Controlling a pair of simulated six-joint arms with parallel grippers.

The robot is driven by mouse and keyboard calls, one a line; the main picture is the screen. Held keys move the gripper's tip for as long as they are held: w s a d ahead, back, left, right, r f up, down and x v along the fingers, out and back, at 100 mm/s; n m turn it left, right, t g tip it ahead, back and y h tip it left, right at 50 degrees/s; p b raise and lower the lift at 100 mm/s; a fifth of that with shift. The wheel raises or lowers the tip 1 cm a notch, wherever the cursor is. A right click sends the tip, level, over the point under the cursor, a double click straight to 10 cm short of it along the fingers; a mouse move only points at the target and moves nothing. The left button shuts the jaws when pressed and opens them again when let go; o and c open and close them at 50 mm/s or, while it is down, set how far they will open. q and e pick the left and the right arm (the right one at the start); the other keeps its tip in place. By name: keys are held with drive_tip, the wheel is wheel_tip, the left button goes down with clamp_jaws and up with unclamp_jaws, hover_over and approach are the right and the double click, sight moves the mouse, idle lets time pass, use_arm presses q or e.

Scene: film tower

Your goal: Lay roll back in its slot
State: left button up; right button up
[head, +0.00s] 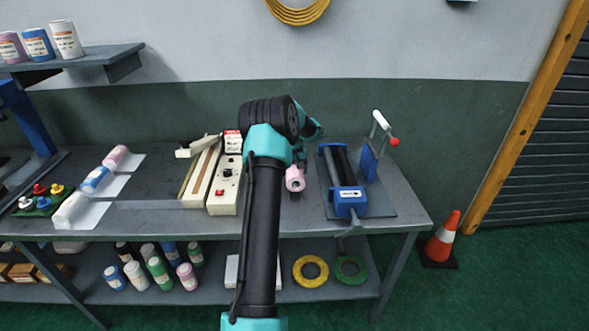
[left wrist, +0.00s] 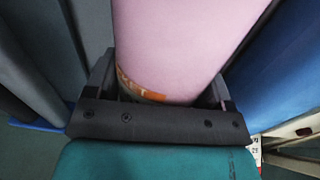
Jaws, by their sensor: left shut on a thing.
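A pink roll (head: 295,180) is in my left gripper (head: 299,161), whose teal and black arm comes in from the bottom of the head view. In the left wrist view the pink roll (left wrist: 180,40) fills the middle, between the two jaw sides of the gripper (left wrist: 160,90), with an orange label near its end. In the head view the roll is end-on, between the cream sealer box and the blue machine (head: 349,200) with dark rollers. I cannot tell which slot belongs to this roll. My right gripper is not in view.
Pink, blue and white rolls (head: 95,180) with film sheets lie at the bench's left. The cream box (head: 225,190) stands left of the held roll. The lower shelf holds several rolls and two tape rings.

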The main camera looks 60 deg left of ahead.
use_arm(q)
drive_tip(key=shift+f, duration=0.6)
idle(0.3)
drive_tip(key=o, duration=1.4)
drive_tip(key=shift+f, duration=0.1)
drive_tip(key=r, duration=1.7)
drive_tip(key=shift+s+a+r, duration=0.15)
drive_tip(key=shift+s+r, duration=0.1)
drive_tip(key=shift+s, duration=0.1)
